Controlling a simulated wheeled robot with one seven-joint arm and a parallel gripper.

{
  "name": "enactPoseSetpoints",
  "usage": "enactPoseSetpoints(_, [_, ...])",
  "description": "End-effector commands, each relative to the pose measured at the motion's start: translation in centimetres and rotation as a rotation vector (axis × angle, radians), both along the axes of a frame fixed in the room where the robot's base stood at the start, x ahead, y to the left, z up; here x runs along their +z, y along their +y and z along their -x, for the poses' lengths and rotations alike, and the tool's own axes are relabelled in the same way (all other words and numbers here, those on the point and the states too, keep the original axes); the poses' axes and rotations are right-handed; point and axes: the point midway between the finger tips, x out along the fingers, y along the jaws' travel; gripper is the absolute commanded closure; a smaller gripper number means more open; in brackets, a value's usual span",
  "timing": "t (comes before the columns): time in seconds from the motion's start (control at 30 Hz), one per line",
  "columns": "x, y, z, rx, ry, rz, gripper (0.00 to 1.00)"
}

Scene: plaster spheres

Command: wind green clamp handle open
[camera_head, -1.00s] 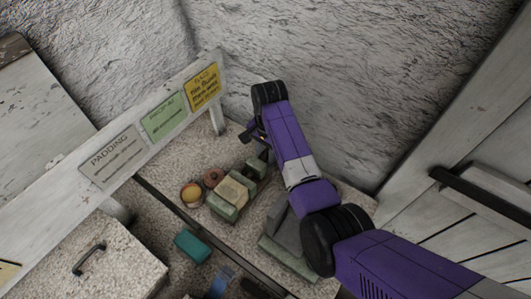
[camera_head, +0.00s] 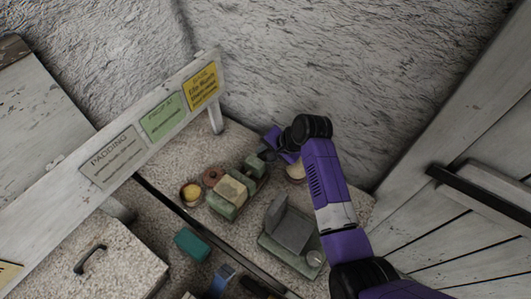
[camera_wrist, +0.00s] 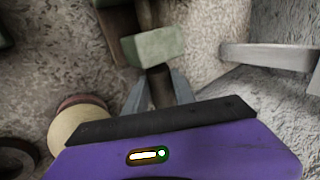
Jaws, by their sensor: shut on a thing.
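The green clamp (camera_head: 225,209) sits on the speckled bench with a pale block (camera_head: 231,191) between its jaws. My gripper (camera_head: 267,154) is at the clamp's far right end, partly hidden by my own wrist. In the wrist view, the clamp's pale green end block (camera_wrist: 155,46) is just beyond the fingers. My gripper (camera_wrist: 160,92) is shut there on a short dark handle (camera_wrist: 160,86), with one grey finger on each side. The handle is too small and shaded to make out in the head view.
A grey angled block on a green base (camera_head: 288,232) stands right of the clamp. A small pot (camera_head: 191,193), a reddish ring (camera_head: 213,177) and a teal block (camera_head: 192,245) lie left. A cream round thing (camera_head: 296,171) is beside my gripper. The rough wall rises close behind.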

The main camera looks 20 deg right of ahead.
Motion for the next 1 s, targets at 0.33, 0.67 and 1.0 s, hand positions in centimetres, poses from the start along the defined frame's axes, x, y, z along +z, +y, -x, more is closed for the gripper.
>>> enactPoseSetpoints(0.33, [0.01, -0.05, 0.03, 0.001, -0.023, -0.015, 1.0])
enactPoseSetpoints(0.67, [0.0, -0.04, 0.03, 0.0, -0.022, -0.015, 0.47])
enactPoseSetpoints(1.0, [0.17, -0.12, 0.12, 0.0, -0.023, -0.015, 0.47])
